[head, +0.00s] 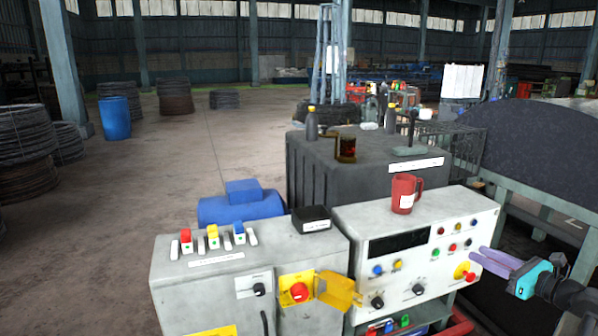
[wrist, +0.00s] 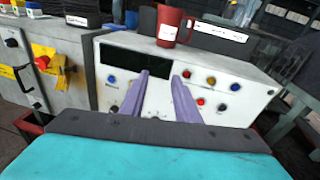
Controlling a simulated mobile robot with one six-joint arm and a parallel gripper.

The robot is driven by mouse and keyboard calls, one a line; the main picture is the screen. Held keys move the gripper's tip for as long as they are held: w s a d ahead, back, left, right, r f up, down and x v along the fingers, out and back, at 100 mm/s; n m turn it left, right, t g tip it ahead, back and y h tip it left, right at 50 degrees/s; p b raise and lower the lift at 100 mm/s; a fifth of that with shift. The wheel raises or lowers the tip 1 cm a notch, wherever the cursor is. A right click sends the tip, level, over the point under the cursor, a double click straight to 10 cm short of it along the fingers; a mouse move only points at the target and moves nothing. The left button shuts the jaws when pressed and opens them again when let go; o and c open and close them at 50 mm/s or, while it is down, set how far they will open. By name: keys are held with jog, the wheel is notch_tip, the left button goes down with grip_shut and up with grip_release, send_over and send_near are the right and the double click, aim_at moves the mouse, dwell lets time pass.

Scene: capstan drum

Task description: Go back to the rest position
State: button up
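My gripper (head: 474,257) is at the right in the head view, with its two purple fingers pointing left toward the right end of the light grey control panel (head: 375,280). The fingertips are close to the red knob on its yellow disc (head: 465,271); whether they touch it I cannot tell. In the wrist view my gripper (wrist: 162,75) has its fingers apart, with only the panel face showing between them. It holds nothing. The panel's dark display (wrist: 122,62) lies left of the fingers, and several coloured buttons lie to their right.
A red mug (head: 404,193) stands on the panel top. On the left console (head: 240,268), an amber cover (head: 338,291) stands open beside a red button (head: 299,291). A black box (head: 311,219) sits on that console. Green-grey railing (head: 550,200) stands at the right.

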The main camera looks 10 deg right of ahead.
jog(key=w+a+f+n+g+y, duration=0.1)
jog(key=w+a+f+n+g, duration=0.2)
jog(key=a+f, duration=0.55)
jog(key=w+a+f+n+g+y, duration=0.1)
jog(key=w+a+f+n+g, duration=0.15)
jog(key=a+f, duration=0.6)
jog(key=w+a+f+n+g+y, duration=0.2)
jog(key=w+a+f+n, duration=0.3)
jog(key=f, duration=0.6)
jog(key=s+a+f+n+g, duration=0.3)
jog(key=s+a+f+g, duration=0.15)
jog(key=a+f, duration=0.7)
jog(key=s+a+f+n+g+h, duration=0.2)
jog(key=s+a+f+n+g, duration=0.55)
jog(key=s+a+f, duration=0.6)
jog(key=s+a+f+n+g+h, duration=0.1)
jog(key=s+f+n+h, duration=0.1)
jog(key=s+n, duration=0.4)
jog(key=s+a+f+n+g+h, duration=0.1)
jog(key=s+a+f+n+h, duration=0.1)
jog(key=s+f+n, duration=0.3)
jog(key=s+n+h, duration=0.1)
jog(key=s, duration=0.3)
jog(key=shift+g, duration=0.35)
jog(key=shift+a, duration=0.1)
jog(key=shift+c, duration=0.2)
